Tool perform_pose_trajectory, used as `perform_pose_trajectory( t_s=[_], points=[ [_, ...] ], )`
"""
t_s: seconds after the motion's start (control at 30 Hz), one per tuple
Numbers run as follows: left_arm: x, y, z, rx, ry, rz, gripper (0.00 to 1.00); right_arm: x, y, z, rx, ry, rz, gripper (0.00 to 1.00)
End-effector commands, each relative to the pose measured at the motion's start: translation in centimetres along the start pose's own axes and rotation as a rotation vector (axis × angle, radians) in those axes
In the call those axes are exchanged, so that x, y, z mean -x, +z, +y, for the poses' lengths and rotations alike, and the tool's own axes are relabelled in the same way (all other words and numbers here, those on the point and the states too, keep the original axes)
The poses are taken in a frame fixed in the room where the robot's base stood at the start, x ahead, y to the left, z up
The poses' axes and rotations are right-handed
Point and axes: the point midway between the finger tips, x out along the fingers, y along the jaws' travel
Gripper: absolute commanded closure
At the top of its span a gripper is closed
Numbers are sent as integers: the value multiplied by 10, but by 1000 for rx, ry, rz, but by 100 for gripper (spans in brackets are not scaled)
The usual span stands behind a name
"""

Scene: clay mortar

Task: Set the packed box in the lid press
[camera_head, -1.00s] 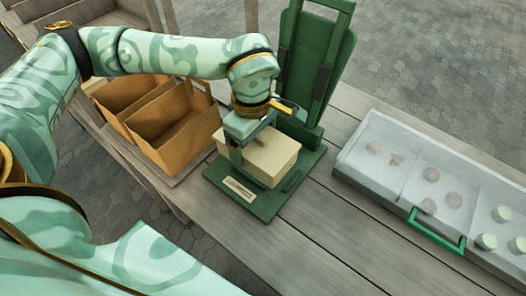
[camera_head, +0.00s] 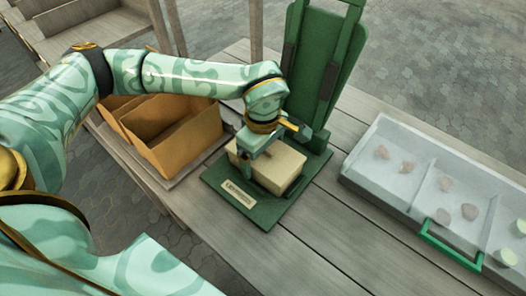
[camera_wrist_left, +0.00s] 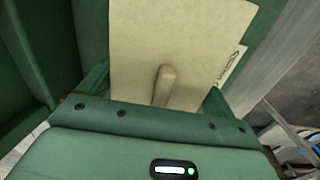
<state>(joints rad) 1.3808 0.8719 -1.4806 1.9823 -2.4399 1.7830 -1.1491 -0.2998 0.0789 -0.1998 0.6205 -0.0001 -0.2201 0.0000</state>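The packed box (camera_head: 279,168) is a plain beige block. It sits over the green base (camera_head: 263,213) of the lid press, between the labelled front edge and the upright green lever frame (camera_head: 322,60). From above I cannot tell whether its underside fully touches the base. My left gripper (camera_head: 254,150) reaches down over the box's left part, with a finger against its near side. In the left wrist view the box (camera_wrist_left: 185,35) fills the space between the fingers, with a small tan peg-like piece (camera_wrist_left: 165,85) in front. My right gripper is out of view.
Open brown cardboard boxes (camera_head: 180,135) stand left of the press. A clear-covered tray (camera_head: 400,185) with a green handle (camera_head: 450,246) and several small pieces lies to the right. Bare wooden planks (camera_head: 320,235) show between tray and press.

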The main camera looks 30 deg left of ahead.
Motion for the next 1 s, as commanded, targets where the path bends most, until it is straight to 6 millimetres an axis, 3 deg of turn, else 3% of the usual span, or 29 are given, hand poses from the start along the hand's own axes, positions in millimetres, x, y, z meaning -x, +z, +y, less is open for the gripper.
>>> perform_pose_trajectory(
  t_s=[0.33,0.7,0.83,1.0],
  points=[
    [8,0,1,-1,4,0,0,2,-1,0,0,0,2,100],
    [91,0,0,0,8,1,0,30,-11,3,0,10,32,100],
    [112,0,0,0,5,1,0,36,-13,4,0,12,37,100],
    [123,0,0,0,2,0,0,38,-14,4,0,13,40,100]
  ],
)
